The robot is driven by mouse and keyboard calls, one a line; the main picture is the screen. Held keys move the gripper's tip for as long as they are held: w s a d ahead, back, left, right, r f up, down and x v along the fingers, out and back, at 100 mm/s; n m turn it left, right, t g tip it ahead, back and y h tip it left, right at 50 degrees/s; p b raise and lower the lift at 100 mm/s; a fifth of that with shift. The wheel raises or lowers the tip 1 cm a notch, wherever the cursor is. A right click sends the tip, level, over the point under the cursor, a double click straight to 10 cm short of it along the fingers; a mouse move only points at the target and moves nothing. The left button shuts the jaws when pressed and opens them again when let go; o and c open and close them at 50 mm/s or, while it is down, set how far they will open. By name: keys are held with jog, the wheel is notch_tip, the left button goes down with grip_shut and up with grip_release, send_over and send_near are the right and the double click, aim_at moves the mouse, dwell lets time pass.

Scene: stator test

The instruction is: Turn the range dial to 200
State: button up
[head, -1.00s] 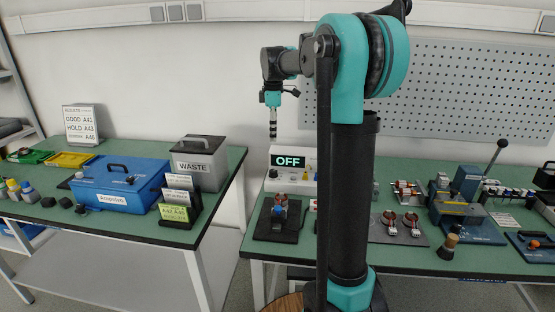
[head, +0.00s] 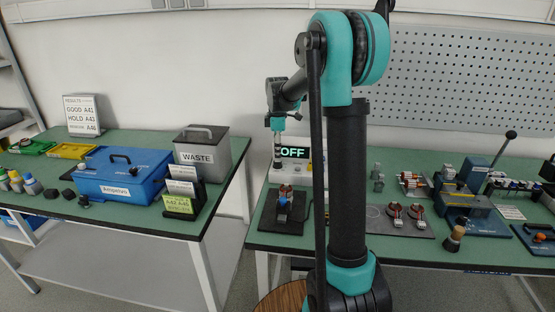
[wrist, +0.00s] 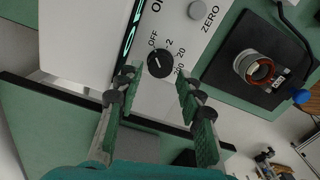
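The range dial (wrist: 160,64) is a round black knob on the white meter panel, seen in the wrist view. The marks OFF, 2, 20 and a partly hidden 200 run around it. Its pointer looks turned towards OFF, though it is small. The meter's display (head: 294,153) reads OFF in the head view. My gripper (wrist: 155,82) is open and empty, with its fingertips on either side of the dial and slightly short of it in the picture. I cannot tell whether they touch it. In the head view, my gripper (head: 278,163) is at the display's left end.
A grey ZERO button (wrist: 195,10) sits on the panel near the dial. A black fixture (wrist: 262,65) holding a copper-wound part stands beside the meter. The blue Ampsivo box (head: 120,180) and the WASTE bin (head: 207,155) are on the left table.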

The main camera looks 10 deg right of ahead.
aim_at(278, 164)
jog(key=shift+f, duration=1.55)
grip_shut()
